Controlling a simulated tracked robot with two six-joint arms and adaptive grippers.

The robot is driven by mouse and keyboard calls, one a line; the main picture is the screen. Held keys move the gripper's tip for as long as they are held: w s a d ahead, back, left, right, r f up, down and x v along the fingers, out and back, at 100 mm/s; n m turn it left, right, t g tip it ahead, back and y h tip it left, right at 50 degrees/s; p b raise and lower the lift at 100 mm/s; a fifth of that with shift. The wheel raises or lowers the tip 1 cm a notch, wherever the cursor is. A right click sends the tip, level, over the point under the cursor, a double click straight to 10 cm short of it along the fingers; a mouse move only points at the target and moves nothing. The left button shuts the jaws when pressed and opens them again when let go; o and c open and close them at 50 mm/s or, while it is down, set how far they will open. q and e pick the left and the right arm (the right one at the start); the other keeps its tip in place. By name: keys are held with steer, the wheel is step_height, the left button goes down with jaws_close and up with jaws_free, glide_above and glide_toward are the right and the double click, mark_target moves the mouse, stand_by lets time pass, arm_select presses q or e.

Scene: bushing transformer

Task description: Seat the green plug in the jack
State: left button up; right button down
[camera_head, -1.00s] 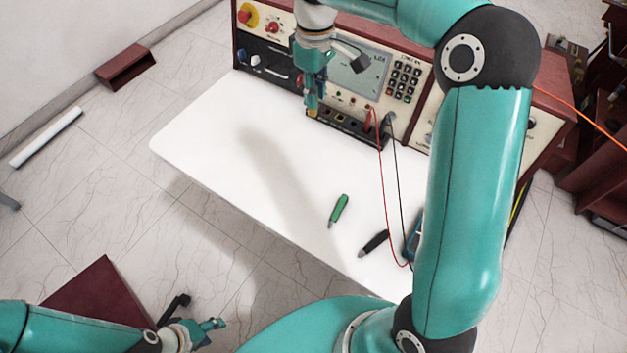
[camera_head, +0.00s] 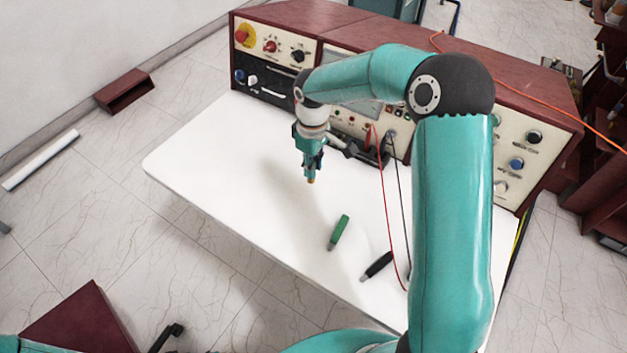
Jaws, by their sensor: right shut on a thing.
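The green plug (camera_head: 340,229) lies on the white tabletop, with its darker end toward the front. My right gripper (camera_head: 309,173) points down above the table, up and left of the green plug and apart from it. It is shut on a small piece with an orange tip (camera_head: 310,181), mostly hidden by the fingers. The jack strip at the foot of the console is mostly hidden behind my right wrist, so the sockets cannot be made out. My left gripper's fingers are out of view below the lower left edge.
A black plug or probe (camera_head: 377,265) lies right of the green plug. A red lead (camera_head: 386,215) and a black lead hang from the console (camera_head: 517,155) onto the table. The left part of the white table (camera_head: 205,160) is clear.

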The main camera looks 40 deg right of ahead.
mark_target(313, 182)
steer(key=shift+f, duration=3.3)
steer(key=shift+f, duration=0.1)
steer(key=c, duration=1)
jaws_free()
